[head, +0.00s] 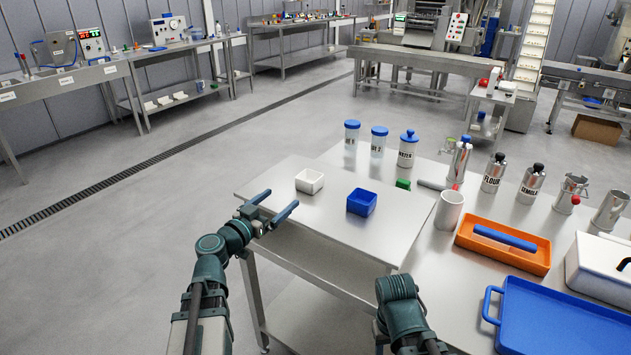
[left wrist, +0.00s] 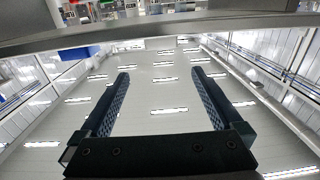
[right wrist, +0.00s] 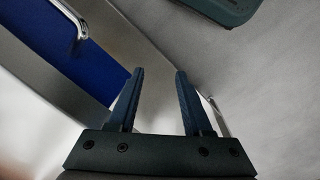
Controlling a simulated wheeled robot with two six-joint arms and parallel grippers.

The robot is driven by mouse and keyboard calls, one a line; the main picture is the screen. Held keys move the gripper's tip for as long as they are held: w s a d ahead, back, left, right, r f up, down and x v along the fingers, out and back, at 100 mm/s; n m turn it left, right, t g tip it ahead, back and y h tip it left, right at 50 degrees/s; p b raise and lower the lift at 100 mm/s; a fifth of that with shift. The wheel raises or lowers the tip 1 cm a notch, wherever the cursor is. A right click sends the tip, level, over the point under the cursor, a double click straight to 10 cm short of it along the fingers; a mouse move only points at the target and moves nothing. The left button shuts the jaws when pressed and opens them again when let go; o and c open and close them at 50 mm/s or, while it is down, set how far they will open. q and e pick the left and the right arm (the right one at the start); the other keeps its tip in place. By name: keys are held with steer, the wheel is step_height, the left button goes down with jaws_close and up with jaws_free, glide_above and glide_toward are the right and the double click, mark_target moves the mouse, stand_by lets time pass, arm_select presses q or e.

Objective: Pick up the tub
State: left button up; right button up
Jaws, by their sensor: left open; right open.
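A small white tub (head: 309,184) stands upright on the small steel table, near its back left. A blue tub (head: 361,204) stands to its right and nearer to me. My left gripper (head: 281,199) is open and empty at the table's left edge, to the left of and nearer than the white tub. Its two spread fingers also show in the left wrist view (left wrist: 157,80), with nothing between them. My right gripper (right wrist: 160,72) is open and empty in the right wrist view. In the head view its fingers are out of sight at the bottom edge.
The small table (head: 285,210) is otherwise mostly bare. Open floor (head: 110,260) lies to the left.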

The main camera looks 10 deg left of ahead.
arm_select(q)
glide_toward(305, 179)
steer(key=d+r, duration=0.1)
steer(key=r, duration=0.1)
steer(key=d+r, duration=0.2)
steer(key=shift+s+d, duration=0.15)
steer(key=shift+d, duration=0.05)
steer(key=shift+f+b+x, duration=0.2)
steer(key=shift+f+x, duration=0.05)
steer(key=shift+x, duration=1.05)
steer(key=shift+f+b+x, duration=0.2)
steer(key=shift+x, duration=1.1)
steer(key=shift+a, duration=0.2)
steer(key=c, duration=1.2)
